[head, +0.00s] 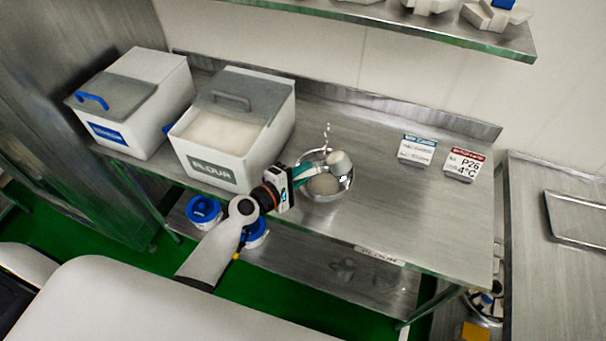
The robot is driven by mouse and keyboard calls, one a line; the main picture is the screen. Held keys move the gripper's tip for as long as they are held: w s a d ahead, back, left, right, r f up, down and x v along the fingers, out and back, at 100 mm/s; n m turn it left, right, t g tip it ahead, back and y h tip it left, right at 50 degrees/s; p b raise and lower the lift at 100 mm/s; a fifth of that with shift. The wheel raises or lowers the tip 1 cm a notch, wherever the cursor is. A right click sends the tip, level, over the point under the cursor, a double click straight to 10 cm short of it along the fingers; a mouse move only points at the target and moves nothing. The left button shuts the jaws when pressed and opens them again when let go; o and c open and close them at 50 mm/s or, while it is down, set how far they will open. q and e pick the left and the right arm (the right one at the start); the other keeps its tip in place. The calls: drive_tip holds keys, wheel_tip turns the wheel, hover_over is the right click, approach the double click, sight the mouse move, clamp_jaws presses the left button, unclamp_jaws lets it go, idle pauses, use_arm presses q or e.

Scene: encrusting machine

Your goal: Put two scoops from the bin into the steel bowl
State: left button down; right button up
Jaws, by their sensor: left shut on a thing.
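The flour bin (216,158) is white with a grey lid pushed toward the back, and pale flour (222,130) shows inside. The steel bowl (345,186) stands on the steel table to the right of the bin, with some pale powder (324,184) in it. My left gripper (298,178) is at the bowl's left side, shut on a scoop handle that is mostly hidden by the gripper. The scoop's pale cup (339,162) is over the bowl and looks tilted; its contents cannot be made out. My right gripper is not in view.
A second white bin (143,128) with a blue handle stands left of the flour bin. Two label cards (417,150) stand to the right of the bowl. The table's right part (440,215) is clear. A shelf (400,22) hangs above, and blue-lidded tubs (203,210) sit below.

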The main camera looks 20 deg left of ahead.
use_arm(q)
drive_tip(key=shift+f+n+h+b, duration=0.5)
drive_tip(key=shift+f+n+b, duration=0.45)
drive_tip(key=shift+b, duration=0.7)
drive_tip(key=shift+d+f+n+t+h+b, duration=0.1)
drive_tip(key=shift+f+n+t+h+b, duration=0.3)
drive_tip(key=shift+n+b, duration=0.95)
drive_tip(key=shift+f+n+t+h+b, duration=0.1)
drive_tip(key=shift+f+n+t+b, duration=0.45)
drive_tip(key=shift+n+b, duration=0.85)
drive_tip(key=shift+d+f+n+t+h+b, duration=0.15)
drive_tip(key=shift+f+n+t+b, duration=0.3)
drive_tip(key=shift+n+b, duration=0.9)
drive_tip(key=shift+d+f+n+t+b, duration=0.1)
drive_tip(key=shift+f+n+t+b, duration=0.15)
drive_tip(key=shift+n+b, duration=0.4)
drive_tip(key=shift+d+f+n+t+b, duration=0.1)
drive_tip(key=shift+f+n+t+b, duration=0.1)
drive_tip(key=shift+n+b, duration=0.35)
drive_tip(key=shift+s+d+f+n+t+y+b, duration=0.1)
drive_tip(key=shift+n+t+b, duration=0.15)
drive_tip(key=shift+n, duration=0.35)
drive_tip(key=shift+w+d+r+n+t+y+b, duration=0.15)
drive_tip(key=shift+n+b, duration=0.1)
drive_tip(key=shift+n, duration=0.3)
drive_tip(key=shift+s+a+f+n+t+y+b, duration=0.15)
drive_tip(key=shift+n+b, duration=0.1)
drive_tip(key=shift+n, duration=0.35)
drive_tip(key=shift+d, duration=0.1)
